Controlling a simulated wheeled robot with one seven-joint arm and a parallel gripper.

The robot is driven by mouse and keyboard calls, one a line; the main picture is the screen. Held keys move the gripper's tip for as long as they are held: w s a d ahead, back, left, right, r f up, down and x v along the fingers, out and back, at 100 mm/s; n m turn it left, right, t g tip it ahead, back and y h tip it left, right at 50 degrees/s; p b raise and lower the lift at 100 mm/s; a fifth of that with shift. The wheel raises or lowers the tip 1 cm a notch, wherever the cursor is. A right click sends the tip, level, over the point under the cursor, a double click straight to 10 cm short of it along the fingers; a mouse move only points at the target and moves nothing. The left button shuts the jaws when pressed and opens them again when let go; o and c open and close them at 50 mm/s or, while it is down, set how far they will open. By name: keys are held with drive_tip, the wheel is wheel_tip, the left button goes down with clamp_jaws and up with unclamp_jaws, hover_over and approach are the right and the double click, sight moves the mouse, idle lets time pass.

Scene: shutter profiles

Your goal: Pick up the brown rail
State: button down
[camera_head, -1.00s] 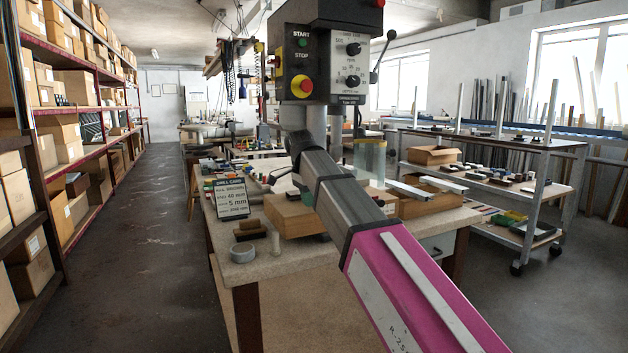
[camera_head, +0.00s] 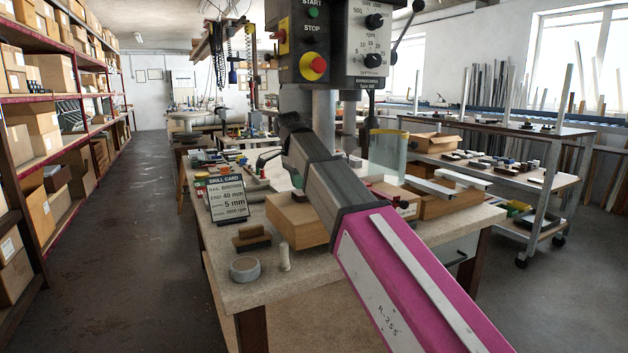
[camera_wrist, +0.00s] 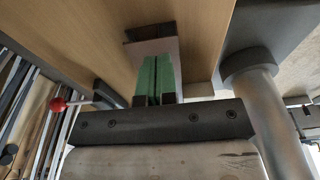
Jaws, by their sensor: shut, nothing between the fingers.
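My gripper shows in the wrist view with two green fingers (camera_wrist: 157,80) pressed together and nothing between them. A wooden surface and a pale plate lie behind the fingertips. I cannot single out a brown rail for sure. Several upright profiles (camera_head: 485,105) stand at the back right, some brownish. A drill card (camera_head: 229,199) on the bench reads rail brown, 40 mm, 5 mm.
The bench holds a wooden box (camera_head: 297,222), a tape roll (camera_head: 244,268) and a brown block (camera_head: 251,239). A wheeled trolley (camera_head: 545,182) with small blocks stands at right. Shelves with cartons (camera_head: 42,207) line the left. The aisle floor (camera_head: 135,240) is clear. A red knob (camera_wrist: 57,105) is left of the fingers.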

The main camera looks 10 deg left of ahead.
drive_tip(key=w+d, duration=0.2)
drive_tip(key=d, duration=0.1)
drive_tip(key=w+d, duration=0.2)
drive_tip(key=d, duration=0.1)
drive_tip(key=w+d, duration=0.2)
drive_tip(key=d, duration=0.1)
drive_tip(key=shift+w, duration=0.4)
drive_tip(key=shift+s+d+f, duration=0.1)
drive_tip(key=shift+s+f, duration=0.05)
drive_tip(key=shift+f, duration=0.7)
